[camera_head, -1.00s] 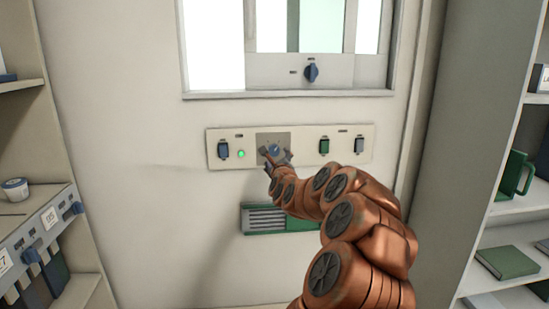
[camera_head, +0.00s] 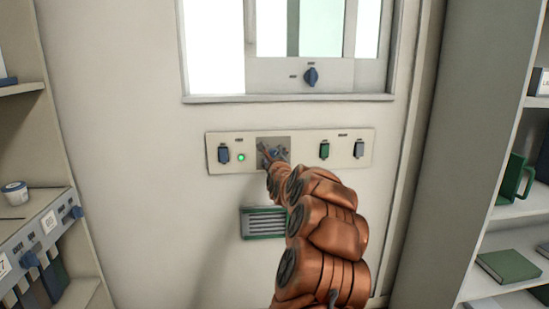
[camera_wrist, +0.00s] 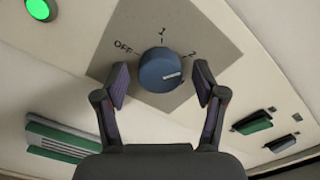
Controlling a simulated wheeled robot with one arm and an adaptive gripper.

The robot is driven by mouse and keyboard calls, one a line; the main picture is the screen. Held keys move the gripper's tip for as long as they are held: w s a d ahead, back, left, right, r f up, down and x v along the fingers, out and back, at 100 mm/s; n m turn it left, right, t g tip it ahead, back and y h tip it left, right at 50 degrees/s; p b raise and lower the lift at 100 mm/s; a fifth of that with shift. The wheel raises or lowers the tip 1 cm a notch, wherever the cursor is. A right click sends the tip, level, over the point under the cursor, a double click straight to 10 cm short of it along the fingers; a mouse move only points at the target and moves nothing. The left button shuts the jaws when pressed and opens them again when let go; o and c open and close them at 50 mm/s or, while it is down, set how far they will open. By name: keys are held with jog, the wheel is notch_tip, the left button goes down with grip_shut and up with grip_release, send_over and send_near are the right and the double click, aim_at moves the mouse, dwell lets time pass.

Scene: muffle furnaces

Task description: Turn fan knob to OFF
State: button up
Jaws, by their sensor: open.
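The fan knob (camera_wrist: 158,68) is a round blue dial on a grey square plate marked OFF, 1 and 2. Its white mark points right in the wrist view, nearest the 2. My gripper (camera_wrist: 162,80) is open, with one finger to the left and one to the right of the knob. Gaps show between the fingers and the knob. In the head view my gripper (camera_head: 273,157) is at the grey plate on the wall panel (camera_head: 306,157), and it largely hides the knob.
A lit green lamp (camera_head: 241,157) and a blue switch (camera_head: 224,155) are left of the plate. A vent (camera_head: 265,222) is below, and another knob (camera_head: 310,76) is above. Shelves flank both sides.

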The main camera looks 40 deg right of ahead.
jog(key=c, duration=1.1)
jog(key=shift+c, duration=0.2)
